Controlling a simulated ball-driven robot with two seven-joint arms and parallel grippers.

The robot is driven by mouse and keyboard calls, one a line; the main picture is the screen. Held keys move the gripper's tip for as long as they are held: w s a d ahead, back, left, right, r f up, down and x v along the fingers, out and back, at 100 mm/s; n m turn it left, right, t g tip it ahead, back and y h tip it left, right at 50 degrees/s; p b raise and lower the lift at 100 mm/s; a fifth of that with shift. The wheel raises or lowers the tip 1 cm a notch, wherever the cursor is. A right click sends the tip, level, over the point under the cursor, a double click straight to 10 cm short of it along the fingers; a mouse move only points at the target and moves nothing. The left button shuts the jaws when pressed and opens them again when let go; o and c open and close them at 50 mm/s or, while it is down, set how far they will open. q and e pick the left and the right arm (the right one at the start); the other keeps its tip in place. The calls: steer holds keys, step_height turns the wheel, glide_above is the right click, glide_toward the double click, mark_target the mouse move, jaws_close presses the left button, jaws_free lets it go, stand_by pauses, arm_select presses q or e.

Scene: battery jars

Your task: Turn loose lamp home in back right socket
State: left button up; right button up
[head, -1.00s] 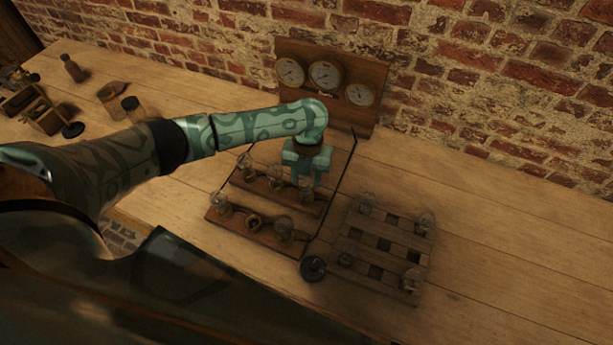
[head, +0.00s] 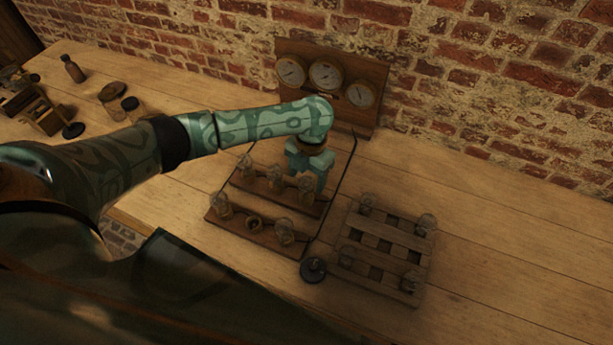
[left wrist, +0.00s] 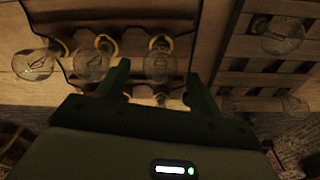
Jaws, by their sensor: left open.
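The lamp board (head: 262,237) has two rows of sockets. A clear glass lamp (head: 306,189) stands in the back right socket, and its seating depth cannot be told. My left gripper (head: 312,176) is over this lamp, fingers pointing down. In the left wrist view the open fingers (left wrist: 158,88) lie on either side of the lamp (left wrist: 160,63), apart from its glass. Other lamps stand in the back left (head: 246,165) and back middle (head: 276,178) sockets. The front middle socket (head: 253,222) holds no lamp. My right gripper is out of view.
A slatted crate (head: 389,246) with several lamps stands right of the board. A round black knob (head: 313,269) sits between them. A gauge panel (head: 327,75) stands behind against the brick wall. Bottles and a wooden rack (head: 45,117) are far left. The table's right is clear.

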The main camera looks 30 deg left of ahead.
arm_select(q)
step_height(320, 180, up, 15)
steer(key=w+p, duration=0.1)
steer(key=p, duration=0.3)
steer(key=shift+w+d+r, duration=0.15)
steer(key=shift+w+d, duration=0.05)
steer(key=shift+w, duration=0.2)
